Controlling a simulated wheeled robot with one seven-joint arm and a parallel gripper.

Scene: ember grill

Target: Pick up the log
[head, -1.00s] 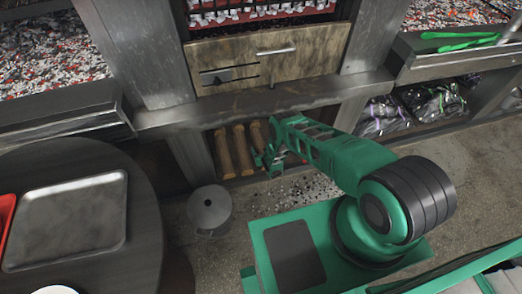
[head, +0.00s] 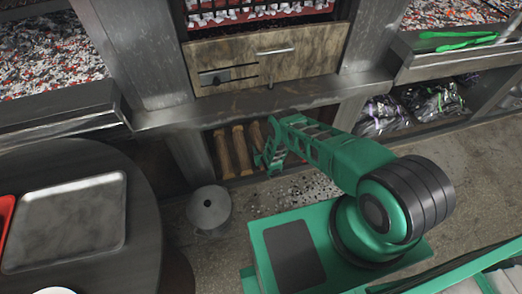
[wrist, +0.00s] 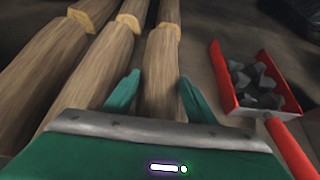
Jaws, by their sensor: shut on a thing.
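Several brown logs lie side by side in the low bay under the grill. In the wrist view, one log (wrist: 161,75) runs between the two green fingers of my gripper (wrist: 152,92), which is shut on it. The same log (head: 256,135) shows in the head view, partly hidden by my gripper (head: 266,160). Two more logs, a middle one (wrist: 98,75) and a left one (wrist: 45,75), lie to its left. The near end of the held log is hidden behind the gripper body.
A red shovel (wrist: 285,93) with dark coals lies close to the right of the gripper. A grey metal shelf edge (head: 260,107) runs above the bay. A grey canister (head: 210,208) stands on the floor in front. A round table (head: 145,230) with a metal tray (head: 70,222) is at left.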

